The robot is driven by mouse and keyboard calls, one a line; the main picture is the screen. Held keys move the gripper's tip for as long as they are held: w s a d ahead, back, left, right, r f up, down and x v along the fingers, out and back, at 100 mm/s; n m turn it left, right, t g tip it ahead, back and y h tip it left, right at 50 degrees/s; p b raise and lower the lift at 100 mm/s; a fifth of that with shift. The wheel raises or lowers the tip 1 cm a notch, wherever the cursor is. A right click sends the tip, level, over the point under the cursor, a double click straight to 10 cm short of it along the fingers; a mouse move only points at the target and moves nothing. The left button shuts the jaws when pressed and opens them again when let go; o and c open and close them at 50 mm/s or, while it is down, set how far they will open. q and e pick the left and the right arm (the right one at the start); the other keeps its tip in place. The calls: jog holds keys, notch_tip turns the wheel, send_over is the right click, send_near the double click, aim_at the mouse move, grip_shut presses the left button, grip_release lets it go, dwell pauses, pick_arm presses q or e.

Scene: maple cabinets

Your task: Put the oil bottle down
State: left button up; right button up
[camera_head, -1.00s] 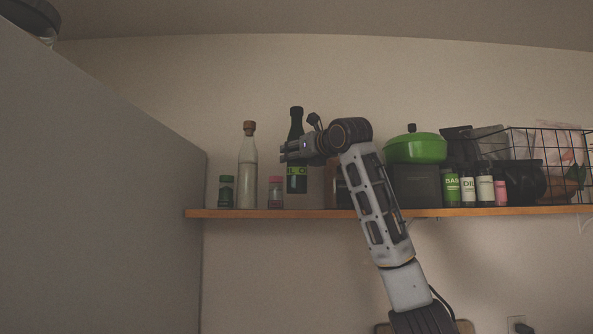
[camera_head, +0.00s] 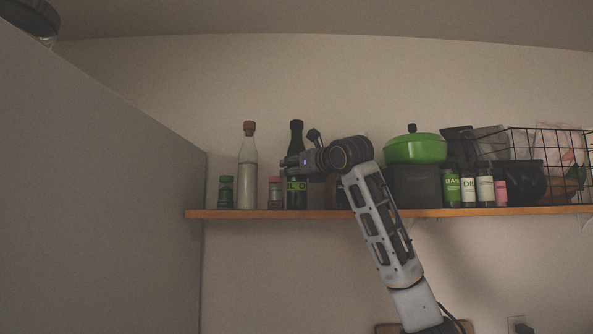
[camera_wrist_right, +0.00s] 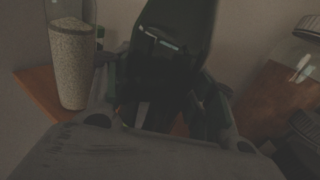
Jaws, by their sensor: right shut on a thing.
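The oil bottle (camera_head: 296,190) is dark green with a dark cap and a green label. It stands upright at the shelf, its base at the level of the shelf board (camera_head: 330,214). My right gripper (camera_head: 291,164) comes in from the right and is shut on the bottle around its upper body, above the label. In the right wrist view the dark bottle (camera_wrist_right: 180,35) rises between the fingers. That view is dark and the contact is hard to make out. My left gripper is not in view.
A pink-capped jar (camera_head: 275,192) stands just left of the bottle, then a corked glass bottle (camera_head: 247,170) and a green-capped jar (camera_head: 226,191). To the right are a green pot (camera_head: 415,149), several small jars and a wire basket (camera_head: 540,142). A grey panel (camera_head: 90,200) fills the left.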

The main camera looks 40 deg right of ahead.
dwell(0.4)
jog(key=o, duration=1.4)
jog(key=shift+f, duration=0.1)
jog(key=s+b, duration=0.1)
jog(key=s, duration=0.3)
jog(key=s+a, duration=0.1)
jog(key=s, duration=0.3)
jog(key=s+a+b, duration=0.1)
jog(key=s, duration=0.3)
jog(key=shift+a+b, duration=0.1)
jog(key=shift+b, duration=0.25)
jog(key=shift+w, duration=0.1)
